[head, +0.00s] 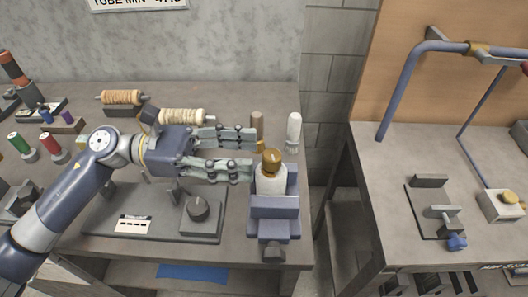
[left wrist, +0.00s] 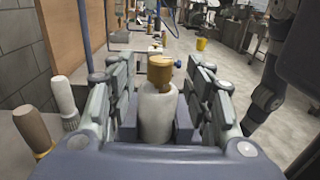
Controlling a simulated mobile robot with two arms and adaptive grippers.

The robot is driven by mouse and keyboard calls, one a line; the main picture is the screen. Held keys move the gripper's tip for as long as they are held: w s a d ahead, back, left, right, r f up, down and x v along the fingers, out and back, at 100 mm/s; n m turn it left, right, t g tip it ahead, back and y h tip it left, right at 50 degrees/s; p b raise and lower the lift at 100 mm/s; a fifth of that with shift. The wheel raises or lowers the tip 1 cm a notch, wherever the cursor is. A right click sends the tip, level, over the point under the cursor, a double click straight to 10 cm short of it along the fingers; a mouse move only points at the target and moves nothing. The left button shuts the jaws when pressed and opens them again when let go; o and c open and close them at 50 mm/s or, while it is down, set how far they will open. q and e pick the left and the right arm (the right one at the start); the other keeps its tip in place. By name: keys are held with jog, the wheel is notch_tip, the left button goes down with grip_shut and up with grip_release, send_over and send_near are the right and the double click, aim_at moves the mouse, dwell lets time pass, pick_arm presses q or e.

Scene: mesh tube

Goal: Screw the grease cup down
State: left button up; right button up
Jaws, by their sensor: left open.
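The brass-coloured grease cup (head: 271,160) stands upright on top of a pale cylindrical body (head: 270,182), which sits in a blue-grey vise-like block (head: 274,207) near the table's right edge. My left gripper (head: 253,156) comes in from the left, open, its fingertips close to the cup. In the left wrist view the cup (left wrist: 160,68) is centred between the two spread fingers, with a visible gap on each side. The pale body (left wrist: 157,112) shows below it. My right gripper is not in view.
A brown-handled tool (head: 257,124) and a white-handled tool (head: 293,128) stand upright just behind the cup. A base plate with a dark knob (head: 199,208) lies under my left arm. Spools (head: 182,116) stand farther back. A second bench (head: 360,160) stands across a gap at right.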

pick_arm(q)
jog(key=a, duration=0.6)
jog(key=shift+a, duration=0.3)
jog(key=shift+w, duration=0.1)
